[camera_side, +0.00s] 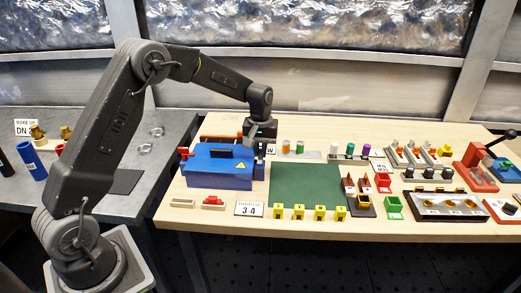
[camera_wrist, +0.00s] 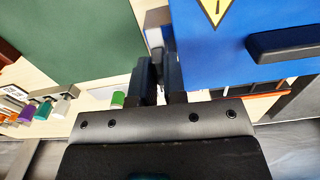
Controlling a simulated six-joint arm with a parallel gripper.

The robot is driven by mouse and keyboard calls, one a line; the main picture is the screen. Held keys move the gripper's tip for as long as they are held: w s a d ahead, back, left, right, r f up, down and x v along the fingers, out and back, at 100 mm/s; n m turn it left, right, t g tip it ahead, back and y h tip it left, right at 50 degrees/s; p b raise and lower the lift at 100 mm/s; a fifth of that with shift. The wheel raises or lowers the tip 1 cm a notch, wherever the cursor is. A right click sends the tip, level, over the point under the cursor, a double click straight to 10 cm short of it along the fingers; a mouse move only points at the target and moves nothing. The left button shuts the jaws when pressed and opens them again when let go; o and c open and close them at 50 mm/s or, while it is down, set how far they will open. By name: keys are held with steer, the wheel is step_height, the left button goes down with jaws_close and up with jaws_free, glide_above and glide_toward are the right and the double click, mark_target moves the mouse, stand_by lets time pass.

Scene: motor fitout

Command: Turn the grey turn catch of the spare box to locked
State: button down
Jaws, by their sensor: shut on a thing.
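The spare box appears to be the blue box (camera_side: 215,168) with a yellow warning triangle, at the left of the wooden table. It fills the upper right of the wrist view (camera_wrist: 245,65). My gripper (camera_side: 259,143) is at the right end of the box, pointing down. In the wrist view my gripper (camera_wrist: 160,62) has its dark fingers close together beside the box wall. They are shut on a grey piece, which looks like the turn catch (camera_wrist: 154,36). The fingers hide most of it, so I cannot tell its exact angle.
A dark green mat (camera_side: 308,184) lies just right of the box. A red part (camera_side: 185,153) sticks out at the box's left. A number card (camera_side: 249,209) and yellow clips (camera_side: 299,212) stand in front. Coloured cylinders (camera_side: 350,149) stand behind the mat.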

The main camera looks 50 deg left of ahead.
steer(key=m, duration=0.4)
steer(key=shift+m, duration=0.3)
steer(key=m, duration=0.4)
steer(key=shift+m, duration=0.3)
steer(key=m, duration=0.4)
steer(key=shift+m, duration=2)
steer(key=shift+r, duration=0.1)
steer(key=c, duration=1.2)
jaws_free()
step_height(320, 180, up, 14)
steer(key=shift+f, duration=0.15)
